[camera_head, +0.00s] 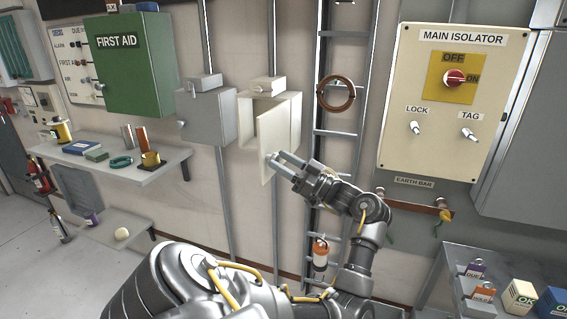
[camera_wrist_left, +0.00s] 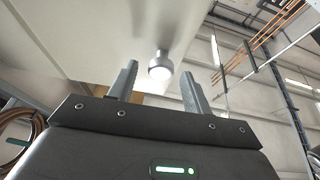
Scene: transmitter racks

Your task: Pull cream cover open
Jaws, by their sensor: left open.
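The cream cover (camera_head: 281,125) is on a small cream wall box (camera_head: 246,122) in the middle of the head view. It stands ajar, angled out from the box, with a gap at its left side. My left gripper (camera_head: 276,160) is at the lower part of the cover, its fingers pointing at it. In the left wrist view a round metal knob (camera_wrist_left: 160,66) stands out from the cover's pale face (camera_wrist_left: 85,35). It shows between the two open fingertips of the left gripper (camera_wrist_left: 158,72); I cannot tell whether they touch it. My right gripper is not in view.
A grey box (camera_head: 207,118) is left of the cream box. A ladder-like cable rack (camera_head: 338,150) with a brown ring (camera_head: 336,93) stands close on the right. The main isolator panel (camera_head: 448,110) is farther right. A shelf (camera_head: 150,172) with small items is at left.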

